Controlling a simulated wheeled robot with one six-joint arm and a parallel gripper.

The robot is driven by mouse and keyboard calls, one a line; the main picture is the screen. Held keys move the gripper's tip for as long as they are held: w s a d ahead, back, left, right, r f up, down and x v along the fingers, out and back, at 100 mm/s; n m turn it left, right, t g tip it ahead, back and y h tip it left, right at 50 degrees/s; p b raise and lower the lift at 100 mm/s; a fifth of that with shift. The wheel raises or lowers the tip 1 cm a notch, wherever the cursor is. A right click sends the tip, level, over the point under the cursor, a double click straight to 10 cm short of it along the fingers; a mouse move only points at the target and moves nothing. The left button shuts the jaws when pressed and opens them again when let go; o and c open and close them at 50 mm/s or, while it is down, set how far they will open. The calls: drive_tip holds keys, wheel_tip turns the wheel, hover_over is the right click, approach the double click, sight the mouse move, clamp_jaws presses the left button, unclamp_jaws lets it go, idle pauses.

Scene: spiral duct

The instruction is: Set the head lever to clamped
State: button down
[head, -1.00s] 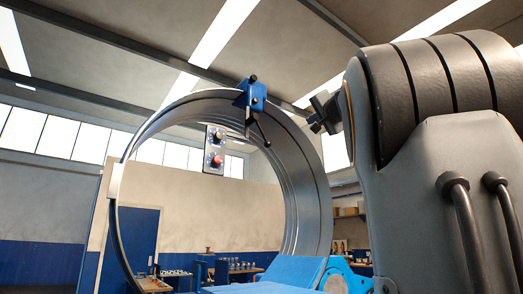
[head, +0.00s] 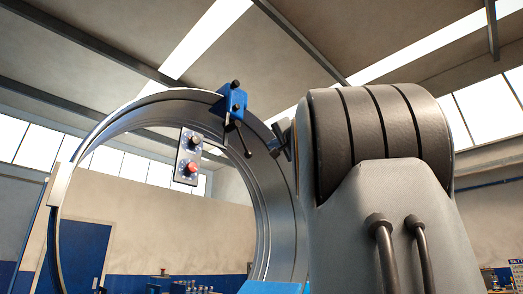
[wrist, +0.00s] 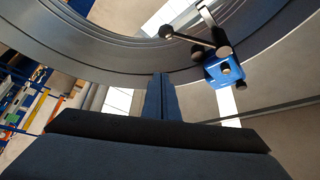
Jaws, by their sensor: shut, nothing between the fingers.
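A blue head (head: 232,103) sits on the top rim of the large metal ring (head: 275,215). Its lever (head: 242,138) is a dark rod with a black knob, hanging down and slightly right in the head view. In the wrist view the blue head (wrist: 224,70) is right of centre, and the lever (wrist: 190,40) points left from it to its round knob. My gripper (wrist: 160,95) is shut and empty, apart from the lever. In the head view my gripper (head: 281,140) shows partly, just right of the lever knob; my arm hides the rest.
A control panel (head: 188,157) with a black knob and a red button hangs inside the ring. A blue cradle piece (head: 270,287) shows at the bottom edge. The ring's wall passes close in front of my fingers in the wrist view.

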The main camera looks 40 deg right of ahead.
drive_tip(key=p+x, duration=0.7)
drive_tip(key=x, duration=0.3)
drive_tip(key=a+f, duration=0.1)
drive_tip(key=a+f+b, duration=0.1)
drive_tip(key=a, duration=0.1)
drive_tip(key=shift+a+f, duration=0.15)
drive_tip(key=shift+f, duration=0.05)
